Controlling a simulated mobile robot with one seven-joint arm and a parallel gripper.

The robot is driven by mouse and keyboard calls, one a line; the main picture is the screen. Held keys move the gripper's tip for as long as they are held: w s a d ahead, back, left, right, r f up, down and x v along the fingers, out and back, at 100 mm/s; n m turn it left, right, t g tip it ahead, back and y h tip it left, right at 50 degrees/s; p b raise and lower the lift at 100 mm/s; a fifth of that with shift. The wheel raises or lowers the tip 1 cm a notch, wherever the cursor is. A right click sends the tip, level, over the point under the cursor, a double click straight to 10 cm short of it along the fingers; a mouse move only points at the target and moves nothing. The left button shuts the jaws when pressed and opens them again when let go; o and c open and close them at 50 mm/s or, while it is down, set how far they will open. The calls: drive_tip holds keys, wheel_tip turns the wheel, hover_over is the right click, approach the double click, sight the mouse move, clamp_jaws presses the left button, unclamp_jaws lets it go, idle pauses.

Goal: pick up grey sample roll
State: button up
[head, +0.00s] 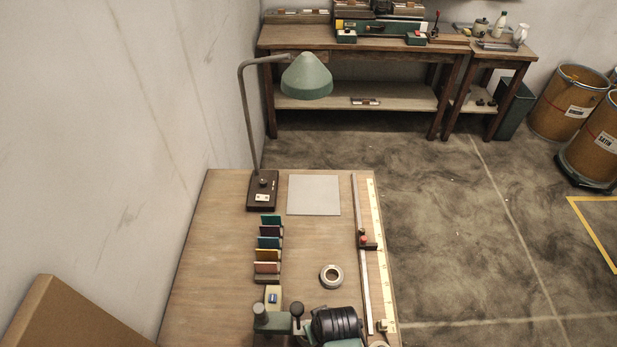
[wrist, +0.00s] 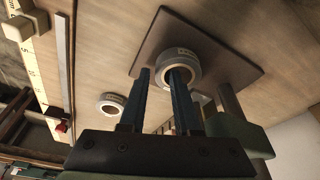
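In the wrist view, a grey-white roll (wrist: 194,60) with a small printed label lies on a dark square plate (wrist: 238,70). A second, smaller-looking grey roll (wrist: 103,99) lies on bare wood to its left. My gripper (wrist: 163,72) is open, with two dark blue fingers apart and nothing held. The right fingertip overlaps the labelled roll's hole, and the left fingertip is just left of its rim; I cannot tell how deep they reach. In the head view, one grey roll (head: 323,276) lies flat on the table.
The table (head: 215,250) holds a green lamp (head: 307,77), a pale square mat (head: 314,195), a rack of coloured cards (head: 268,255) and a ruler (head: 377,230) beside a rail. A green-and-black apparatus (head: 337,323) fills the bottom. Bare wood surrounds the roll in the head view.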

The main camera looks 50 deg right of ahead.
drive_tip(key=shift+w+f, duration=0.1)
drive_tip(key=shift+f, duration=0.3)
clamp_jaws()
drive_tip(key=shift+r, duration=0.1)
